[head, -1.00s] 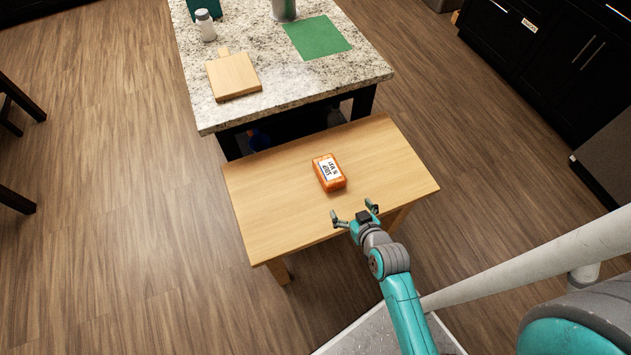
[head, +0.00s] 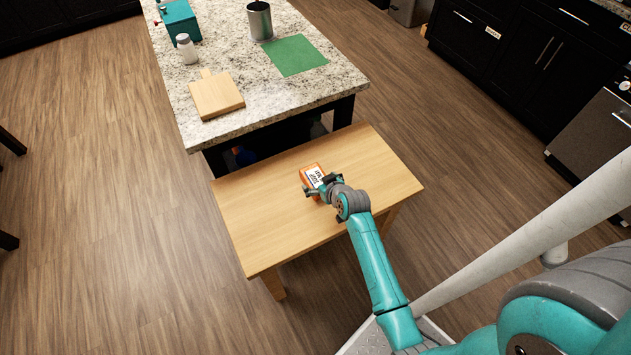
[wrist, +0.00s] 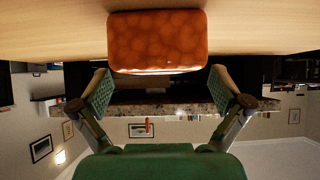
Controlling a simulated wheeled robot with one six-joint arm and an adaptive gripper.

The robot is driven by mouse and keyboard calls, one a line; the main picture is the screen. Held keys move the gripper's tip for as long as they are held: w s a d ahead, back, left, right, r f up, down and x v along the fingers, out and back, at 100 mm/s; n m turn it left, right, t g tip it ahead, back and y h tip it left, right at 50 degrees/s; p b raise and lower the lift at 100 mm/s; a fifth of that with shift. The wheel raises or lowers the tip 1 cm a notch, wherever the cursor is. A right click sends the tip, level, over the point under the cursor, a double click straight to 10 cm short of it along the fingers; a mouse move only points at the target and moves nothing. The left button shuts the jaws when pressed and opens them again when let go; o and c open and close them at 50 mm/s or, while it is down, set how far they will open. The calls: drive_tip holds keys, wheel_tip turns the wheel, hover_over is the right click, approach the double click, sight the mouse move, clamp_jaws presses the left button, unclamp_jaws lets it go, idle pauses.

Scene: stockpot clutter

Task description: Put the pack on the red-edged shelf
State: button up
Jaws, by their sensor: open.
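The pack (head: 312,174) is a small orange block with a white printed label. It lies on the wooden table in front of the counter. In the wrist view its orange side (wrist: 157,42) sits centred just beyond the fingertips. My gripper (head: 322,188) is open at the near side of the pack, with its fingers spread to about the pack's width. In the wrist view the open fingers (wrist: 157,88) show nothing held between them. I see no red-edged shelf that I can make out in these views.
The wooden table (head: 262,225) is otherwise bare. Behind it stands a granite counter (head: 270,88) with a cutting board (head: 216,95), white bottle (head: 187,49), teal box (head: 181,22), metal pot (head: 260,20) and green mat (head: 294,56). Dark items sit in shadow under the counter.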

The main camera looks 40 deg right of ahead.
sight(316, 178)
drive_tip(key=shift+w+r+x, duration=0.1)
drive_tip(key=shift+r+x, duration=0.05)
drive_tip(key=shift+x, duration=1.2)
drive_tip(key=shift+w+r+x, duration=0.1)
drive_tip(key=shift+r+x, duration=0.05)
drive_tip(key=shift+x, duration=1.25)
drive_tip(key=shift+d, duration=0.1)
drive_tip(key=shift+s+f, duration=0.1)
drive_tip(key=c, duration=1.6)
drive_tip(key=shift+o, duration=0.2)
